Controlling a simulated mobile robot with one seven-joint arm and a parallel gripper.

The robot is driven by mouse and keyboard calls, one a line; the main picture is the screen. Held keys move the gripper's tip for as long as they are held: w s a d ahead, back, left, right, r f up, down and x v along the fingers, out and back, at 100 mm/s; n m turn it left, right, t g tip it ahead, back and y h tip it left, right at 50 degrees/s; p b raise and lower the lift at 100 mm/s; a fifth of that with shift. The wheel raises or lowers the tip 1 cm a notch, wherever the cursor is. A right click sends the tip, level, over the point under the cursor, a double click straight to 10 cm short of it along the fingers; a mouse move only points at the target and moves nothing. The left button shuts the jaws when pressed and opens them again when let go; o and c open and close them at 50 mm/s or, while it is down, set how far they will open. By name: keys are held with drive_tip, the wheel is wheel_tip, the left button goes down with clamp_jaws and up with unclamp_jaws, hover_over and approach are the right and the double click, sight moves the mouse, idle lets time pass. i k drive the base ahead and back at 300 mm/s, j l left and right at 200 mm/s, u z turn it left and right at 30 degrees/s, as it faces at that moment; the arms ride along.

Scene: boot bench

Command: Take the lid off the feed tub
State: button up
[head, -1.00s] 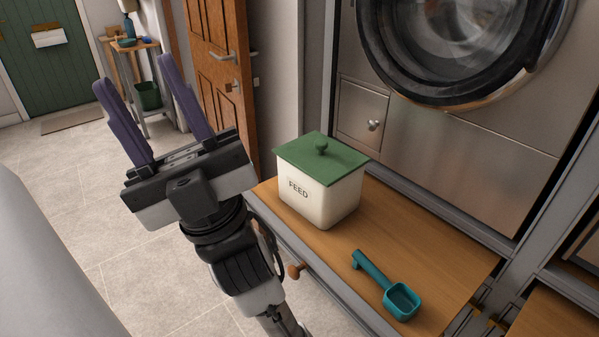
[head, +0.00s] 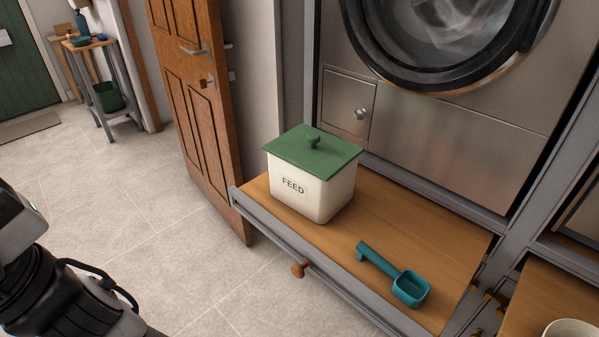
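The feed tub (head: 325,198) is a cream box marked FEED. It stands upright near the left end of a wooden pull-out shelf. My gripper's fingers are out of the picture; only part of my arm shows at the lower left, well apart from the tub.
A teal scoop (head: 409,288) lies on the shelf (head: 440,235), right of the tub. A washing machine (head: 430,133) stands behind. A wooden door (head: 196,95) stands ajar at the left. A white bowl (head: 571,329) shows at the lower right corner. The tiled floor in front is clear.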

sight(323, 155)
drive_tip(key=i+j+z, duration=0.2)
drive_tip(key=j, duration=0.35)
drive_tip(key=i+j+z, duration=0.2)
drive_tip(key=j, duration=0.4)
drive_tip(key=j+z, duration=0.2)
drive_tip(key=j, duration=0.4)
drive_tip(key=i+j+z, duration=0.2)
drive_tip(key=j, duration=0.4)
drive_tip(key=i+j, duration=0.2)
drive_tip(key=i+z, duration=0.05)
drive_tip(key=i, duration=0.05)
